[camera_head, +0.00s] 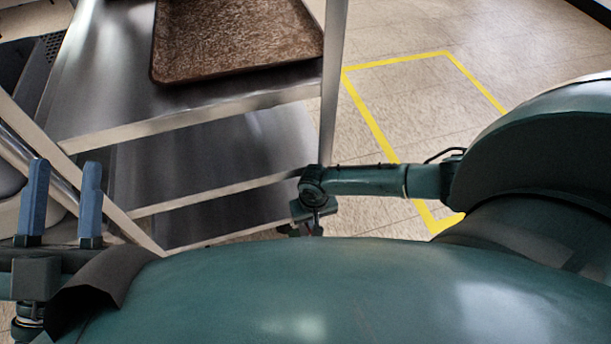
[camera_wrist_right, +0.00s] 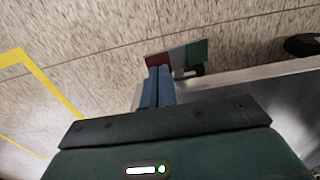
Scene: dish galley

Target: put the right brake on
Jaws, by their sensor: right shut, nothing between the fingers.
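In the right wrist view, my right gripper (camera_wrist_right: 158,72) is shut, its blue fingers together with nothing between them. Its tips overlap the lower edge of a small plate with red, grey-white and green parts (camera_wrist_right: 178,54), near the red end; I cannot tell whether they touch it. This plate sits low at the edge of the metal cart (camera_head: 190,125) and looks like the brake piece. In the head view my right wrist reaches down beside the cart's near right corner; the fingers are not clear there. My left gripper (camera_head: 63,168) is open and empty at the left.
A brown tray (camera_head: 235,40) lies on the cart's upper shelf. A yellow outline (camera_head: 372,110) marks the floor to the right of the cart. A dark round thing, perhaps a wheel (camera_wrist_right: 301,45), shows at the right in the wrist view. The floor right of the cart is clear.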

